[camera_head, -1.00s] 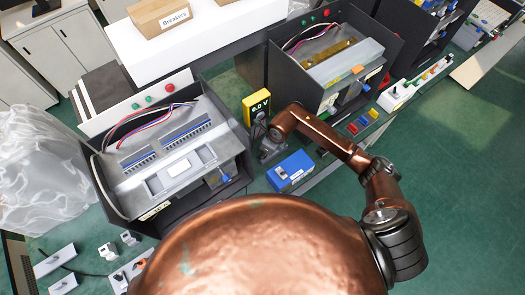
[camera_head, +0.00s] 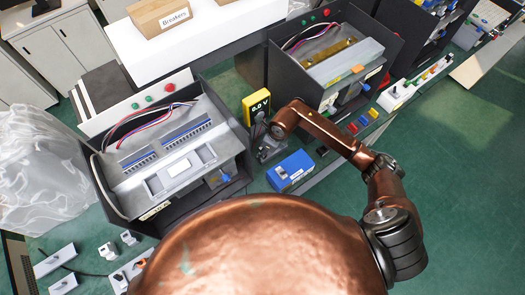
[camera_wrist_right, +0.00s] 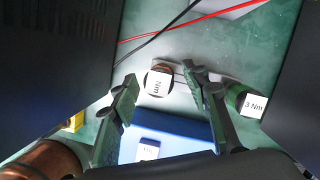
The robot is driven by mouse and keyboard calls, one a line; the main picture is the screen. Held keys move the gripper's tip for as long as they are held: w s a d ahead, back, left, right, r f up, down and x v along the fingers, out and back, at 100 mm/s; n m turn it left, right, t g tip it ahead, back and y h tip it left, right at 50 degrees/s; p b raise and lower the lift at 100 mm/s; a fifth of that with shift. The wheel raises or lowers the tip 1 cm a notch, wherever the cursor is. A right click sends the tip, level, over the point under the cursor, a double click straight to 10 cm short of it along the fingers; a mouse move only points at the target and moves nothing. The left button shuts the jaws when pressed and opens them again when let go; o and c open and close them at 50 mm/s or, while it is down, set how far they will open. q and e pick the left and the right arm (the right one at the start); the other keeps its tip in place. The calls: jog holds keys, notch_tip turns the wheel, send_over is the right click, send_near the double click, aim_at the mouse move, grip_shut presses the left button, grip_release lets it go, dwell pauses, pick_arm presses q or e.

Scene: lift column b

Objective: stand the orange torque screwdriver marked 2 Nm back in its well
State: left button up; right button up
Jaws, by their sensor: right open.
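In the right wrist view, a round brownish-orange piece with a white label reading "Nm" (camera_wrist_right: 150,76) shows between and just beyond my fingertips; its number is not legible. My right gripper (camera_wrist_right: 162,88) is open, with a finger on each side of that piece and a gap to it. A green piece labelled "3 Nm" (camera_wrist_right: 247,103) lies just right of the right finger. In the head view my right gripper (camera_head: 268,148) is small and dark beside the meter, and no screwdriver can be made out there. My left gripper is not in view.
A blue box (camera_head: 290,171) stands close to my right gripper, also below the fingers in the wrist view (camera_wrist_right: 178,136). A yellow meter reading 0.0 V (camera_head: 257,104) stands behind. Dark open cabinets flank the gap. Red (camera_wrist_right: 205,17) and black cables cross beyond the fingers.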

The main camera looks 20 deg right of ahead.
jog(key=v, duration=1)
dwell(0.4)
